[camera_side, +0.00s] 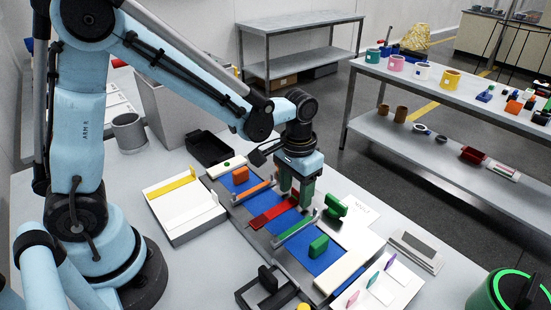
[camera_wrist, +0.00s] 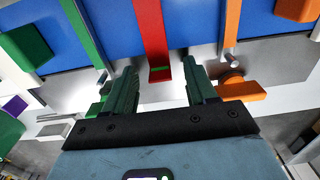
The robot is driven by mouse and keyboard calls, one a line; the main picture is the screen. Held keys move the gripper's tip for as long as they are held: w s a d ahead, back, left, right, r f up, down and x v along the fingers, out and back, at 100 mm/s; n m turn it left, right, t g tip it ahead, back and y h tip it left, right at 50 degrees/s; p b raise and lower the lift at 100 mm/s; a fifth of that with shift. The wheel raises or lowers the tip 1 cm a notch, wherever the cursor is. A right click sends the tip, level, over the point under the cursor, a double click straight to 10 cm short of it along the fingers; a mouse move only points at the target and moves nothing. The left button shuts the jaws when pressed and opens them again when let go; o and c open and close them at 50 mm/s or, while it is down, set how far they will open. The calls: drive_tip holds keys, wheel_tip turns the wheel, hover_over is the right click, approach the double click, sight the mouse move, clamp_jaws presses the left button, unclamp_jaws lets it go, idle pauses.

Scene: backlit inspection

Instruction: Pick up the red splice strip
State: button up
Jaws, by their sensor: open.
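The red splice strip (camera_side: 270,214) lies across the blue panel in the side view, between an orange strip (camera_side: 251,190) and a green strip (camera_side: 297,229). In the wrist view the red strip (camera_wrist: 154,35) runs down from the top edge, and its near end sits between my fingers in the picture. My gripper (camera_side: 296,198) points down over the far end of the red strip, open, with nothing held between its green fingers. It also shows in the wrist view (camera_wrist: 160,72). The exact height of the fingertips over the strip is hard to tell.
The blue panel (camera_side: 325,258) also bears an orange block (camera_side: 240,176) and a green block (camera_side: 318,247). A green part (camera_side: 335,207) stands close to the right of my gripper. A white tray (camera_side: 180,226) with a yellow strip (camera_side: 172,187) and a black bin (camera_side: 210,147) are to the left.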

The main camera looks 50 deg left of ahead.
clamp_jaws()
drive_tip(key=shift+r, duration=0.1)
idle(0.3)
drive_tip(key=shift+r, duration=0.5)
drive_tip(key=r, duration=0.2)
drive_tip(key=s+d+r, duration=0.1)
drive_tip(key=shift+r, duration=0.35)
drive_tip(key=s+d+r, duration=0.6)
drive_tip(key=d, duration=0.2)
drive_tip(key=shift+s, duration=0.2)
drive_tip(key=shift+r, duration=0.1)
